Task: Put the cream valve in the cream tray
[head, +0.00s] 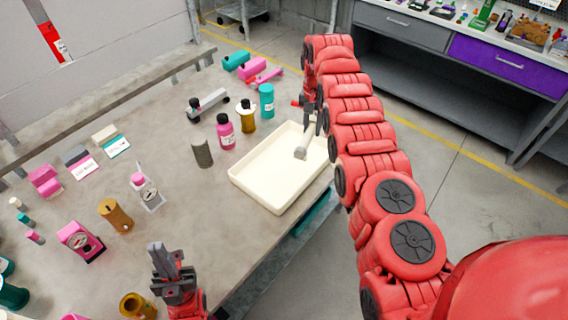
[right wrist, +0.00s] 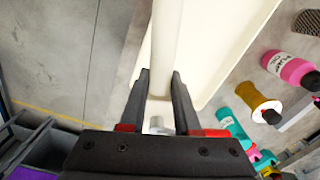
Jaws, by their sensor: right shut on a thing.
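The cream tray (head: 256,185) lies near the table's right edge, and its rim and floor also fill the top of the right wrist view (right wrist: 215,55). My right gripper (head: 311,115) is over the tray's far right part. It is shut on the cream valve (right wrist: 166,45), a long pale cylinder running between the fingers (right wrist: 160,95). In the head view the valve (head: 303,145) points down toward the tray floor; I cannot tell whether it touches. My left gripper (head: 170,258) is low at the table's front, apart from the tray; its finger gap is unclear.
Left of the tray stand a dark grey cylinder (head: 202,153), a pink bottle (head: 225,131), a yellow-brown bottle (head: 247,117) and a teal bottle (head: 267,101). Pink gauges, labelled blocks and small parts cover the table's left. Bare floor lies to the right.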

